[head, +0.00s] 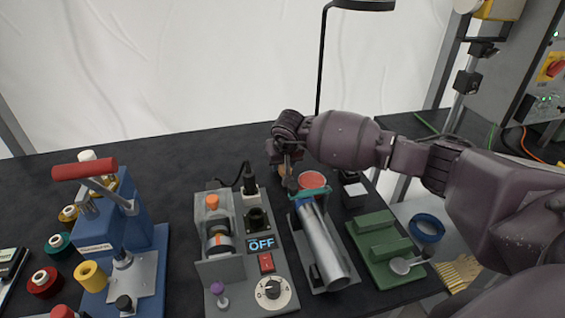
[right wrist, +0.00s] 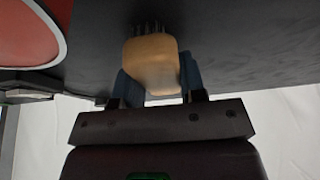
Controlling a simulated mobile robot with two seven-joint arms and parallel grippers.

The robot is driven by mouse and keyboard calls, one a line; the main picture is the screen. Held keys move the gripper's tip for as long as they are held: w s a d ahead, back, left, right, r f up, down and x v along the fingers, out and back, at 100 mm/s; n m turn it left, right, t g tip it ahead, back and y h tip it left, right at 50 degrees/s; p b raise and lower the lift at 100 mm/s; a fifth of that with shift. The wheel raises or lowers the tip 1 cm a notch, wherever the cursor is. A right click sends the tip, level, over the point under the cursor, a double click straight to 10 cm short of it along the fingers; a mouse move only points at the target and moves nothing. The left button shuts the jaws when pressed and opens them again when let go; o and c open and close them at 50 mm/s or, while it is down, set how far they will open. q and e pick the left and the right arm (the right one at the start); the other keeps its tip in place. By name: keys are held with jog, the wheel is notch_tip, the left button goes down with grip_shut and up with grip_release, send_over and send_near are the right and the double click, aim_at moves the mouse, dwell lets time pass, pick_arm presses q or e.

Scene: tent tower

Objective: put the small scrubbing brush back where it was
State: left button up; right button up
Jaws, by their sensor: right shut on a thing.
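The small scrubbing brush (right wrist: 152,62) has a tan, wood-coloured body with dark bristles at its far end. It sits between the two blue-padded fingers of my right gripper (right wrist: 153,85) in the right wrist view, and the gripper is shut on it. In the head view my right gripper (head: 289,172) is over the back middle of the dark table, just left of a round red-topped container (head: 312,180). There the brush is mostly hidden by the gripper. I cannot tell whether the bristles touch the table. My left gripper is not in view.
A grey tube (head: 322,247) lies in a holder in front of the gripper. A panel reading OFF (head: 261,243) stands to its left, a green fixture (head: 385,247) to its right. A blue press (head: 125,250) is farther left. A black lamp pole (head: 322,60) rises behind. The back left table is clear.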

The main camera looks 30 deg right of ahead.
jog(key=o, duration=0.9)
jog(key=shift+f, duration=0.1)
jog(key=shift+r, duration=0.5)
jog(key=p+v, duration=0.1)
jog(key=v, duration=1)
jog(key=shift+s+r, duration=0.15)
